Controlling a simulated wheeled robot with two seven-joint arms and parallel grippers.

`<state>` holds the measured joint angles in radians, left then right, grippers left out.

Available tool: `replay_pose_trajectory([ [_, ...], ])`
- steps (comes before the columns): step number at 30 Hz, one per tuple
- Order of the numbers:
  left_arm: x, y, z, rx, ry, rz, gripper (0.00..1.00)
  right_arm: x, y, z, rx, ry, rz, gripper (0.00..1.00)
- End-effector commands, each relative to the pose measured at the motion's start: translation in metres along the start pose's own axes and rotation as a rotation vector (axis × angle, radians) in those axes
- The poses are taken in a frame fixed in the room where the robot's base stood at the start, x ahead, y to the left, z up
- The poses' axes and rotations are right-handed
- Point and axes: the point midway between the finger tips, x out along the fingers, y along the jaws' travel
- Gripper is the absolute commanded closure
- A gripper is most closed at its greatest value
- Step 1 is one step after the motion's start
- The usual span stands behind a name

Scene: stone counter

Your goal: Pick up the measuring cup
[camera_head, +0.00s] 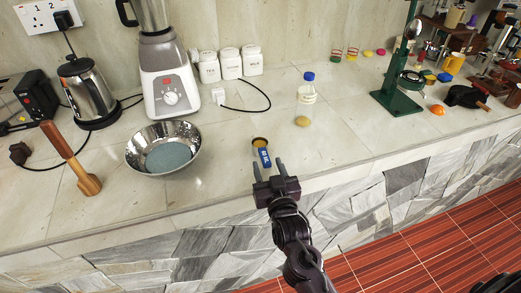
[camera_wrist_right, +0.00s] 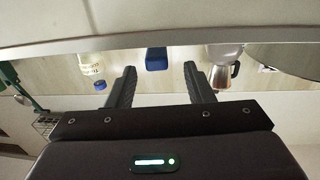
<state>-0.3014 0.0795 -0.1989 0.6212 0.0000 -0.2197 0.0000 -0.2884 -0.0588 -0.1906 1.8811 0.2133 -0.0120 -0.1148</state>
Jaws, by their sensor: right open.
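The measuring cup (camera_head: 264,157) lies near the front edge of the stone counter, with a brownish bowl end at the back and a blue handle towards me. My right gripper (camera_head: 269,170) is open and empty, with its two fingers just in front of the handle. In the right wrist view, a blue piece (camera_wrist_right: 156,58), which looks like the handle, shows between and beyond the open fingertips (camera_wrist_right: 159,72). The cup's bowl does not show clearly there. I cannot tell whether the fingers touch the handle. My left gripper is not in view.
A metal bowl (camera_head: 190,137) with bluish contents stands to the left, below a blender (camera_head: 167,80). A green stand (camera_head: 400,98) is farther right. Counter around the cup is clear.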

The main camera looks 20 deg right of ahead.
Motion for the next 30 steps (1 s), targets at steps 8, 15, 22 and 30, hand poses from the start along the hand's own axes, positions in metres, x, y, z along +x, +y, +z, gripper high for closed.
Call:
replay_pose_trajectory([
  [8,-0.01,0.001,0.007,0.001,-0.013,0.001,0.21,0.039,0.003,0.002,0.001,0.001,-0.001,0.53],
  [15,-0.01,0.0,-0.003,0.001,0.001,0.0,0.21,0.044,0.003,0.004,0.001,0.0,-0.001,0.53],
  [22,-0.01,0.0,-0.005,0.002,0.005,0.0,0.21,0.043,0.003,0.004,0.0,0.0,0.0,0.75],
  [30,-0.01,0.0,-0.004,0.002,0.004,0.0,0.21,0.043,0.003,0.004,0.0,-0.001,0.0,1.0],
])
